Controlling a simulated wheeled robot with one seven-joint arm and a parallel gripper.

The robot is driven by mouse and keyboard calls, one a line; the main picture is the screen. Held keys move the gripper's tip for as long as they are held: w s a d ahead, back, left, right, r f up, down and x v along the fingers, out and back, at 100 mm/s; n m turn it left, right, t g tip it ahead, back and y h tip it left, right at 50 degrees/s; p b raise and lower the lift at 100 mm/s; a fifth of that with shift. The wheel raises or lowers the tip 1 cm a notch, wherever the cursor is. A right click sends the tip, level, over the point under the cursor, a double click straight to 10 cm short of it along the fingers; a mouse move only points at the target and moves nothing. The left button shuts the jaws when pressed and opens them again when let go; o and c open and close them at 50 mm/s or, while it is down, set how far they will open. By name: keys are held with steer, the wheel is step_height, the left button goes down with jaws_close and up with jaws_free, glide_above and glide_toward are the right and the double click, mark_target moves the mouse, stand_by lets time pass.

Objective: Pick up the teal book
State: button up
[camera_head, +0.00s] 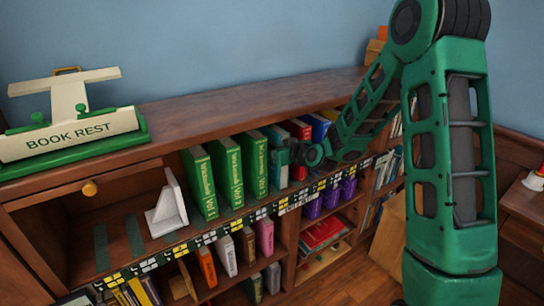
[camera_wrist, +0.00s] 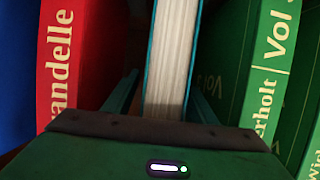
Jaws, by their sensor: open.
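The teal book (camera_head: 279,171) stands upright on the upper shelf, between green volumes and a red book. In the wrist view the teal book (camera_wrist: 171,60) shows its white page edges between thin teal covers. My gripper (camera_head: 284,154) is at the front of the book in the head view and hides part of it. In the wrist view my gripper (camera_wrist: 167,100) is open, with one finger on each side of the book. The fingertips reach into the dark gaps beside it; whether they touch the covers cannot be told.
Green volumes (camera_head: 228,172) stand left of the teal book; a red book (camera_head: 297,131) and a blue book (camera_head: 318,125) stand right. A white bookend (camera_head: 168,208) is further left. A book rest (camera_head: 70,140) sits on the bookcase top (camera_head: 230,108). Lower shelves hold more books.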

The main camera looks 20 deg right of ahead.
jaws_close()
steer(key=shift+r, duration=0.2)
